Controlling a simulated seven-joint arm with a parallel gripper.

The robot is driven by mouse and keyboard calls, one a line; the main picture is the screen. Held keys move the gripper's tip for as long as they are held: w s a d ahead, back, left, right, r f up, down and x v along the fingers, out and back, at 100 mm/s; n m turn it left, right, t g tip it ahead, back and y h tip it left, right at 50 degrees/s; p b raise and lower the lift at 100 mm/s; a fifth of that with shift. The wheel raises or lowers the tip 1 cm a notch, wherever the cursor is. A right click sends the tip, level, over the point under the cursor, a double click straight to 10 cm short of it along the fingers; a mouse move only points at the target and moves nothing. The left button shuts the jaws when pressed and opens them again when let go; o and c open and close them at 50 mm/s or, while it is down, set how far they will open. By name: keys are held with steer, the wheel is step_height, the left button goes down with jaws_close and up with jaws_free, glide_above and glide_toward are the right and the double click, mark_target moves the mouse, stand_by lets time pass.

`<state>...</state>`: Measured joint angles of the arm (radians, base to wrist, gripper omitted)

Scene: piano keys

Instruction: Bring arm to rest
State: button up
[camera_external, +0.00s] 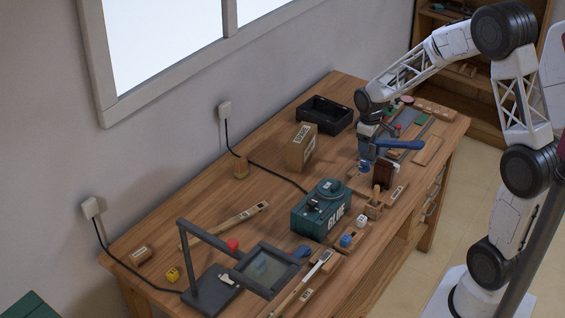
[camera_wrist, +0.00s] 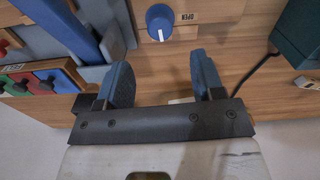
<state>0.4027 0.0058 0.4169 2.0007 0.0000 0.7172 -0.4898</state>
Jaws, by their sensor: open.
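My gripper (camera_external: 368,153) is over the far right part of the wooden workbench, at the end of my arm, which reaches in from the right. In the wrist view its two blue-grey fingers (camera_wrist: 163,72) stand apart with nothing held between them. A blue knob (camera_wrist: 160,22) with a white mark is beyond the fingertips, with an "OPEN" label (camera_wrist: 189,17) to its right. A long blue bar (camera_external: 400,144) is close beside my gripper in the external view. I cannot tell whether they touch.
The workbench (camera_external: 215,235) holds a teal GLUE box (camera_external: 322,208), a cardboard box (camera_external: 301,148), a black tray (camera_external: 325,114) and a magnifier lamp (camera_external: 200,285). Coloured tiles (camera_wrist: 45,80) lie at left in the wrist view. Shelves (camera_external: 470,100) stand behind my arm.

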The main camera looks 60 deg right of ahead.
stand_by(0.6)
steer(key=s+a+r+t, duration=0.1)
steer(key=s+a+r, duration=1)
steer(key=a+r, duration=0.4)
steer(key=s+a+r, duration=0.2)
steer(key=s+a, duration=0.2)
steer(key=s, duration=0.5)
steer(key=s+a+r+m+t, duration=0.1)
steer(key=s+a+r, duration=0.2)
steer(key=s+a, duration=0.2)
steer(key=s, duration=0.3)
steer(key=shift+s+a+r+t, duration=0.2)
steer(key=shift+s+t, duration=0.1)
steer(key=shift+s, duration=0.05)
